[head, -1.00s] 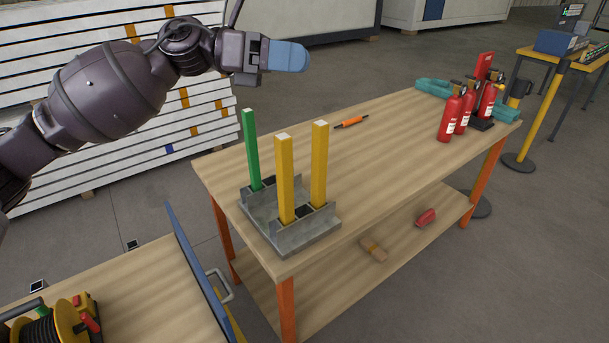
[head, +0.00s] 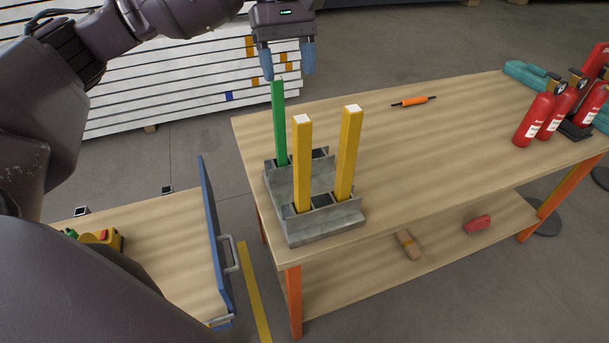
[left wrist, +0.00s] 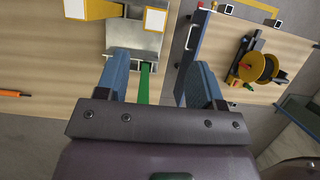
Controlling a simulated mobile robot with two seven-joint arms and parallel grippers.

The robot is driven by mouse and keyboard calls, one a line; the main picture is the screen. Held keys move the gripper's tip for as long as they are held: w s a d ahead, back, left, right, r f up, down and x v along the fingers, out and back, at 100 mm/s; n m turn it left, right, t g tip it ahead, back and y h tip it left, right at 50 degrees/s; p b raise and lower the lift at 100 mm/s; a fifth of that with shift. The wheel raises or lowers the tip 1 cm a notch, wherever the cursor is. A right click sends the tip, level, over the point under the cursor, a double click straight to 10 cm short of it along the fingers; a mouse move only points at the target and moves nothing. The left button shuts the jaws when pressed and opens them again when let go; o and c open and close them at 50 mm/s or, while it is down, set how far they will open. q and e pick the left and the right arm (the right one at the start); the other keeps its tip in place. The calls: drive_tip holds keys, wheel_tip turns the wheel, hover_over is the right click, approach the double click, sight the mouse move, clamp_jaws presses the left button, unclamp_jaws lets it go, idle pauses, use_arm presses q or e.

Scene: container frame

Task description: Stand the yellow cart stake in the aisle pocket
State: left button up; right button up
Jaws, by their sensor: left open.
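Two yellow stakes, a front one (head: 302,165) and a right one (head: 348,155), stand upright in a grey rack (head: 320,228) on the workbench. A green stake (head: 280,125) stands in the rack behind them. My left gripper (head: 288,72) is open and empty, fingers pointing down, above the green stake's top in the head view. In the left wrist view, the green stake (left wrist: 145,84) shows between the fingers, nearer the left one; the yellow stakes lie beyond. A cart (head: 150,245) with dark square pockets (head: 166,190) along its far edge is at lower left. My right gripper is out of view.
A blue panel (head: 212,235) with a handle stands at the cart's right side, with a floor gap before the workbench (head: 420,160). An orange tool (head: 413,101) and red extinguishers (head: 535,118) are on the bench. A yellow cable reel (left wrist: 258,66) sits on the cart.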

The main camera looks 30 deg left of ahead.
sight(301, 116)
use_arm(q)
drive_tip(key=x, duration=0.5)
drive_tip(key=shift+w+d, duration=0.15)
drive_tip(key=shift+d+f+p, duration=0.3)
drive_tip(key=shift+f, duration=0.4)
drive_tip(key=x, duration=0.4)
drive_tip(key=shift+d+p, duration=0.15)
drive_tip(key=shift+p, duration=0.2)
drive_tip(key=shift+f, duration=0.15)
drive_tip(key=shift+c, duration=0.2)
drive_tip(key=c, duration=0.9)
clamp_jaws()
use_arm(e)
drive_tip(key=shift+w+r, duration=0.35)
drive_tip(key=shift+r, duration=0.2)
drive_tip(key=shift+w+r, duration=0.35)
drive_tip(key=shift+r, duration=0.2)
